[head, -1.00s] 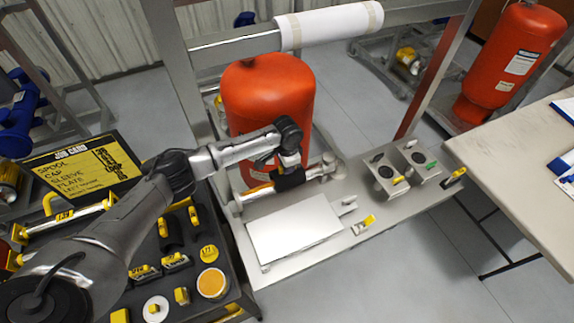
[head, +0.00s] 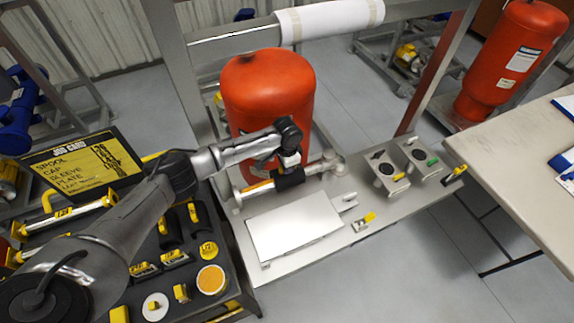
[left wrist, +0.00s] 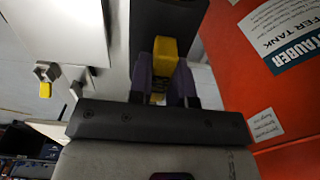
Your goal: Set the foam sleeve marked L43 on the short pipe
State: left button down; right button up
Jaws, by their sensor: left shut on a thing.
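The black foam sleeve (head: 291,181) is at the short pipe (head: 314,169), in front of the orange tank. It covers the middle of the pipe and appears to lie on it; I cannot tell how fully it wraps around. Its L43 mark cannot be read. My left gripper (head: 289,160) is directly above the sleeve. In the left wrist view, its purple fingers (left wrist: 165,84) are shut on the sleeve's yellow tab (left wrist: 165,50), with the black sleeve body (left wrist: 168,18) just beyond. My right gripper is not in view.
The orange tank (head: 268,90) stands close behind the pipe. A white plate (head: 297,225) lies in front of it on the skid. Two grey blocks (head: 388,175) stand to the right. A dark tray (head: 225,262) with several black and yellow parts is at left, below the job card (head: 85,168).

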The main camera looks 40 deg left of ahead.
pick_arm(q)
jog(key=shift+f, duration=0.15)
jog(key=shift+f, duration=0.35)
jog(key=shift+f, duration=0.2)
dwell(0.4)
jog(key=shift+f, duration=0.3)
dwell(0.4)
jog(key=c, duration=1)
grip_release()
jog(key=shift+c, duration=0.6)
jog(key=shift+r, duration=0.1)
